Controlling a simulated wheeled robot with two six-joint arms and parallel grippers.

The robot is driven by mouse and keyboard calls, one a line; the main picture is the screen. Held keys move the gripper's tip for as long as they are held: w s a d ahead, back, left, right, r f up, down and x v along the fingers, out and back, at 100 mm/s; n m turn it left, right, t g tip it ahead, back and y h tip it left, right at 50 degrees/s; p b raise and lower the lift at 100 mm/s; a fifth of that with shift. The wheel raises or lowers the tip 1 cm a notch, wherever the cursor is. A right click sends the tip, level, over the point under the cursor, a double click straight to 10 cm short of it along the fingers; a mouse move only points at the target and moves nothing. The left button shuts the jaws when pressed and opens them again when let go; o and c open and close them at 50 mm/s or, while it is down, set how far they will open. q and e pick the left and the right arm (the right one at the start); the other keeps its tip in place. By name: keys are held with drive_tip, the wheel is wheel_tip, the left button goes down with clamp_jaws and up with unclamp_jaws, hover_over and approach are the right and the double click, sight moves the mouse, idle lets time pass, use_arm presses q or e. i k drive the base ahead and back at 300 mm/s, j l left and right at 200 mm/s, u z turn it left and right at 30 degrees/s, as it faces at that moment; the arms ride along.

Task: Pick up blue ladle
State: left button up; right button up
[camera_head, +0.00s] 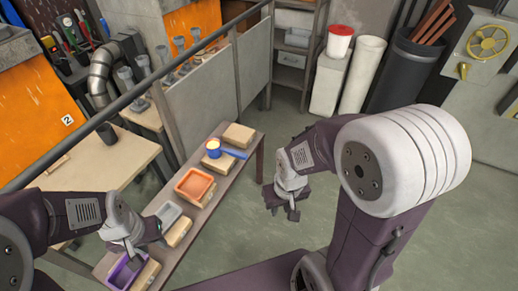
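The blue ladle (233,153) lies on the far part of a narrow brown bench, on or beside a tan block. Its handle points right, and its round bowl at the left end looks yellow inside. My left gripper (149,250) is above the near end of the bench, well short of the ladle. Its fingers look spread, with nothing seen between them. My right gripper (282,211) hangs over the floor to the right of the bench, nearer to me than the ladle. Its fingers are apart and empty.
On the bench (217,193) are an orange tray (195,186), a grey tray (169,214), a purple tray (122,273) and several tan blocks. A rail and grey panels (205,90) stand behind it. The floor right of the bench is clear.

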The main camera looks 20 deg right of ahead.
sight(213, 147)
drive_tip(key=z, duration=0.2)
drive_tip(key=i+l+u, duration=0.35)
drive_tip(key=i+l, duration=0.15)
drive_tip(key=i+l+u, duration=0.35)
drive_tip(key=l, duration=0.35)
drive_tip(key=i+l+u, duration=0.15)
drive_tip(key=i+l, duration=0.15)
drive_tip(key=i+l+u, duration=0.15)
drive_tip(key=l, duration=0.35)
drive_tip(key=i+l+u, duration=0.2)
drive_tip(key=l, duration=0.2)
